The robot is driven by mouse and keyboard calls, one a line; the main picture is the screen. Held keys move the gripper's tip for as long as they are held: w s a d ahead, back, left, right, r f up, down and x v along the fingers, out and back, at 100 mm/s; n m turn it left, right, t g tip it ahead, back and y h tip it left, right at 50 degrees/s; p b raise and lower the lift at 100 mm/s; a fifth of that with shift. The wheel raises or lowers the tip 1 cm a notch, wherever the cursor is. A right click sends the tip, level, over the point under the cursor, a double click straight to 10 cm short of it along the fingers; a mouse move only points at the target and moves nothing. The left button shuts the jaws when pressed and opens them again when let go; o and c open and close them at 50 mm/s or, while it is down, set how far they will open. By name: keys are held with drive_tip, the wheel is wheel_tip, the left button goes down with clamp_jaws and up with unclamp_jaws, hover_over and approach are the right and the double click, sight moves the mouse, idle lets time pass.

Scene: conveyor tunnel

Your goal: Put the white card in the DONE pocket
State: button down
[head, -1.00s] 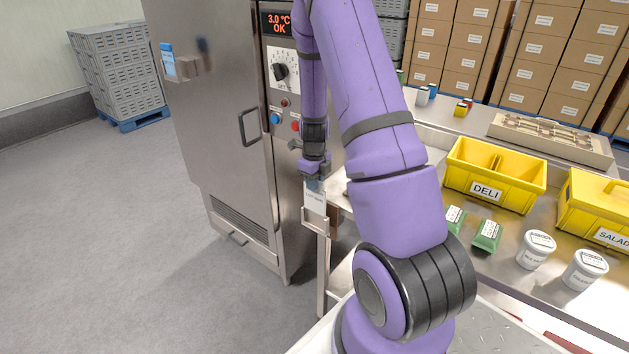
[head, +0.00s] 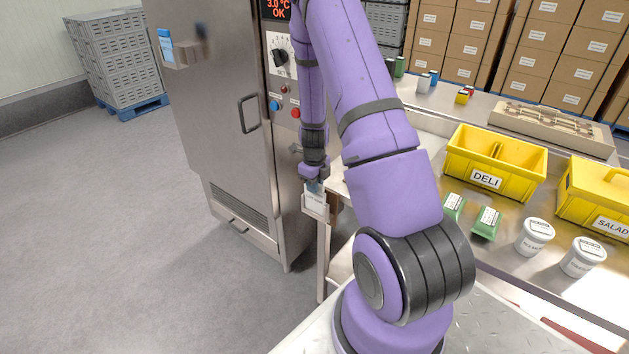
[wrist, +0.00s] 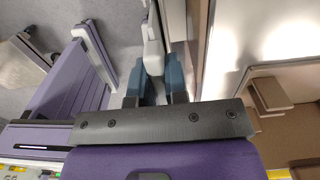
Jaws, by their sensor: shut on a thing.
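The white card (head: 315,189) is in my gripper (head: 314,180), seen in the head view beside the steel cabinet. My gripper points down and is shut on the card's upper end. The card's lower part is at a small pale pocket (head: 314,206) on a post, and it appears partly behind the pocket's front. I cannot read the pocket's label or tell how deep the card sits. In the wrist view my gripper's teal fingers (wrist: 154,86) have a pale, edge-on shape between them.
The steel cabinet (head: 225,120) stands close at the left of my gripper. A holder with a blue card (head: 166,42) is on its door side. The steel counter at right carries yellow bins (head: 485,180), green packs (head: 486,223) and white tubs (head: 534,238). Open floor lies at left.

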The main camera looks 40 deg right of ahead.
drive_tip(key=shift+f, duration=0.65)
drive_tip(key=c, duration=1.1)
unclamp_jaws()
drive_tip(key=shift+r, duration=0.1)
wheel_tip(320, 180, up, 11)
drive_tip(key=shift+f, duration=0.15)
